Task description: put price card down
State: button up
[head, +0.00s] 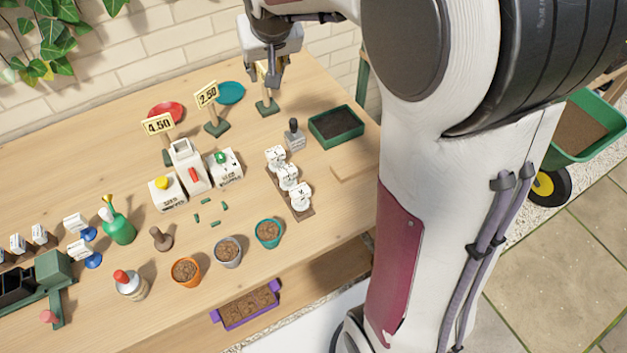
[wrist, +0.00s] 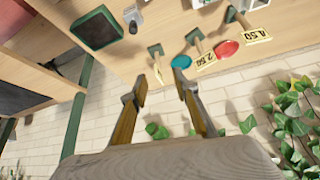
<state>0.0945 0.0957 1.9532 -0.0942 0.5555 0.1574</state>
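Three price cards on green-footed wooden posts stand along the back of the bench. The 4.50 card (head: 158,125) is at the left and the 2.50 card (head: 207,95) is in the middle. The third price card (head: 266,103) is at the right, its foot on the bench and its upper part mostly hidden by my gripper (head: 273,77). In the wrist view, my gripper (wrist: 160,86) has its fingers spread apart. The third card's post (wrist: 157,60) rises toward the gap between them, and its price cannot be read. The fingers do not visibly press on it.
A red saucer (head: 166,111) and a teal saucer (head: 230,92) lie near the other cards. A dark-filled green tray (head: 336,125) and a grey stamp-like block (head: 294,136) stand to the right. The brick wall (head: 190,45) is close behind. White packages and pots occupy the front.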

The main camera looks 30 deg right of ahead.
jog(key=s+a+r+n, duration=0.1)
jog(key=s+a, duration=0.2)
jog(key=s, duration=1.2)
jog(key=s+a+n+y, duration=0.1)
jog(key=s+a, duration=0.2)
jog(key=s, duration=1.2)
jog(key=shift+a+r, duration=0.15)
jog(key=shift+r, duration=0.25)
jog(key=shift+s, duration=0.1)
jog(key=o, duration=1.1)
